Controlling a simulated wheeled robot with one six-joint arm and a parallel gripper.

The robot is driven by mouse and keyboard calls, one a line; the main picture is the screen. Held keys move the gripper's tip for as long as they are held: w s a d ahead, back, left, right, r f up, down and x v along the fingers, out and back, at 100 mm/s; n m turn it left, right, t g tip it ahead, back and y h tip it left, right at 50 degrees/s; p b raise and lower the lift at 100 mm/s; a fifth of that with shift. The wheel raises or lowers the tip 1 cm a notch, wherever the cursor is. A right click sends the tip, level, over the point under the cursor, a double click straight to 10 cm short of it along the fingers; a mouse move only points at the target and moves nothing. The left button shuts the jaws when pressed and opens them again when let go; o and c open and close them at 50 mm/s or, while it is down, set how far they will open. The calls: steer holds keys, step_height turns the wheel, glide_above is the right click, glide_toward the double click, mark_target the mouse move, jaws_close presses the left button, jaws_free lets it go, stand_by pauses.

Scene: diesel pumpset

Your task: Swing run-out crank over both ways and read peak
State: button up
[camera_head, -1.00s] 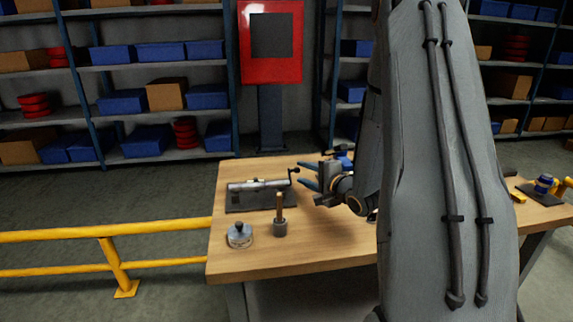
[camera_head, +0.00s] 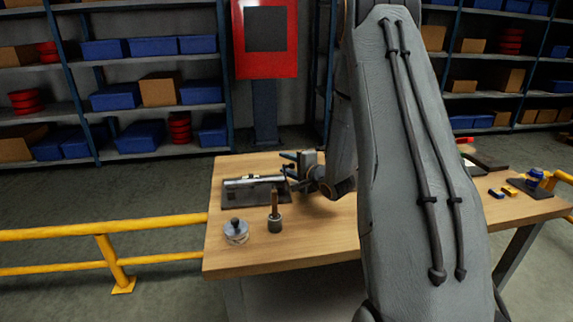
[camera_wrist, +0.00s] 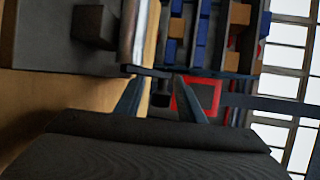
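The run-out fixture, a silver cylinder on a dark base (camera_head: 250,191), lies at the back left of the wooden bench. Its silver bar (camera_wrist: 135,30) also shows in the wrist view, beside a dark block. My gripper (camera_head: 287,164) is at the fixture's right end, where the crank is. Its two blue fingers stand apart. In the wrist view a small dark cylindrical piece, likely the crank handle (camera_wrist: 161,92), sits between the fingers (camera_wrist: 160,80), with gaps visible at its sides. The crank is mostly hidden in the head view. No readable dial shows.
A round grey piece with a black knob (camera_head: 236,232) and a wooden-handled tool in a grey cup (camera_head: 275,221) stand in front of the fixture. The bench (camera_head: 300,252) is clear at front. A yellow rail (camera_head: 110,229) runs left. Shelves and a red panel (camera_head: 265,60) stand behind.

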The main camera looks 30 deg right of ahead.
jaws_close()
steer(key=t+b, duration=0.1)
steer(key=r+n+t+b, duration=0.1)
steer(key=b, duration=0.1)
steer(key=shift+s+a, duration=0.1)
steer(key=shift+s, duration=0.15)
steer(key=shift+s+a+r+n+t+b, duration=0.1)
steer(key=shift+s+r+n+t+b, duration=0.15)
steer(key=shift+r+t+b, duration=0.25)
steer(key=shift+s+r+n+t+b, duration=0.15)
steer(key=shift+s+r+t+b, duration=0.1)
steer(key=shift+t+b, duration=0.35)
jaws_free()
steer(key=shift+r, duration=0.1)
